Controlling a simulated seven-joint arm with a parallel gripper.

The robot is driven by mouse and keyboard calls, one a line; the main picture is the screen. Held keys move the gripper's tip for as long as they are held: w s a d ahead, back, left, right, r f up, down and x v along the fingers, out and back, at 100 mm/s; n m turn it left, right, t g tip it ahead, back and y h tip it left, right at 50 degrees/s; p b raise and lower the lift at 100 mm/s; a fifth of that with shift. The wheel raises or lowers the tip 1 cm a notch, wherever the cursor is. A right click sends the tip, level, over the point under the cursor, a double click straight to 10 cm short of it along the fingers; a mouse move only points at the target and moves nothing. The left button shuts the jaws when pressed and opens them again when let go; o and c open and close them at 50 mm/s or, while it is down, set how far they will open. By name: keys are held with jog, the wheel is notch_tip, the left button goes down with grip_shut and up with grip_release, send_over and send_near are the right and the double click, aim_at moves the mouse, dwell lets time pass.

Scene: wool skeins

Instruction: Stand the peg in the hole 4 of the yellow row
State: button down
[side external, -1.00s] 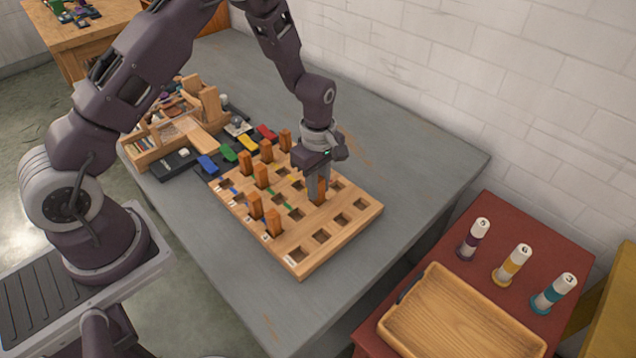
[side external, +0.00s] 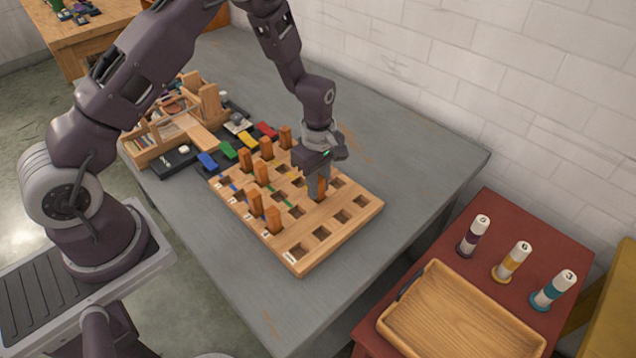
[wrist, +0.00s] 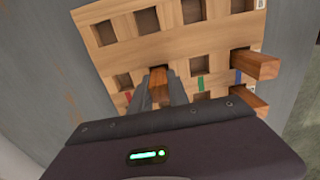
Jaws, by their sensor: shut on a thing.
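The wooden board (side external: 300,262) has rows of square holes and lies on the grey table. My gripper (side external: 319,184) is over the board's right half, shut on an orange-brown wooden peg (side external: 322,190). The held peg looks upright, with its lower end at the board; its seating depth is hidden. In the wrist view, the peg (wrist: 158,82) shows between the fingers, and a red strip lies to its left. Several like pegs, one of them the front peg (side external: 274,221), stand in other holes. A yellow strip (side external: 281,167) marks the board behind my gripper, partly hidden.
Coloured blocks, including a yellow one (side external: 247,141), lie behind the board near a wooden rack (side external: 150,158). The red side table (side external: 477,205) holds an empty wooden tray (side external: 462,318) and three numbered spools. The grey table is clear right of the board.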

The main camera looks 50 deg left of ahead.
jog(key=shift+f, duration=0.1)
jog(key=c, duration=0.8)
grip_release()
jog(key=shift+o, duration=0.2)
jog(key=shift+r, duration=3.75)
